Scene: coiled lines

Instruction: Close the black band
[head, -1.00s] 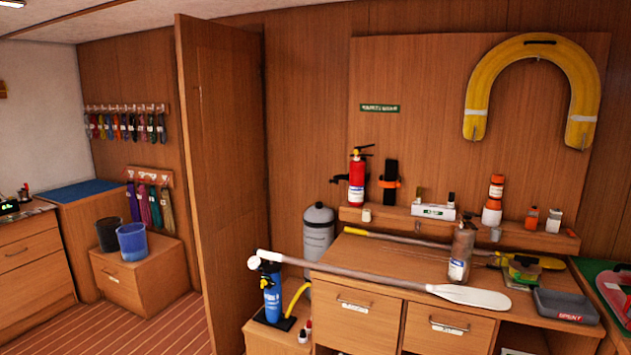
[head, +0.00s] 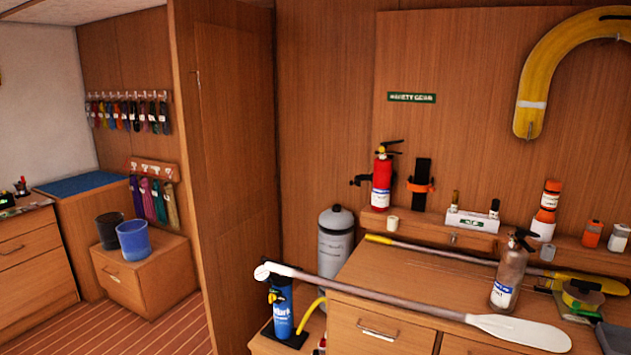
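A red fire extinguisher (head: 381,182) stands upright against the wood wall panel, on the ledge behind the bench. A short black piece (head: 358,180) sticks out to its left at mid-height; it may be a swung-open band, but it is too small to tell. Right of the extinguisher, a vertical black strip (head: 423,168) is fixed to the wall, with an orange piece (head: 420,187) across it. I cannot tell which black piece is the band. My gripper is not in view.
A paddle (head: 400,301) lies across the front of the wooden bench (head: 390,270), and a yellow-ended one (head: 430,246) lies behind it. A grey cylinder (head: 335,243) and a blue pump (head: 283,308) stand left. Floor is free at lower left.

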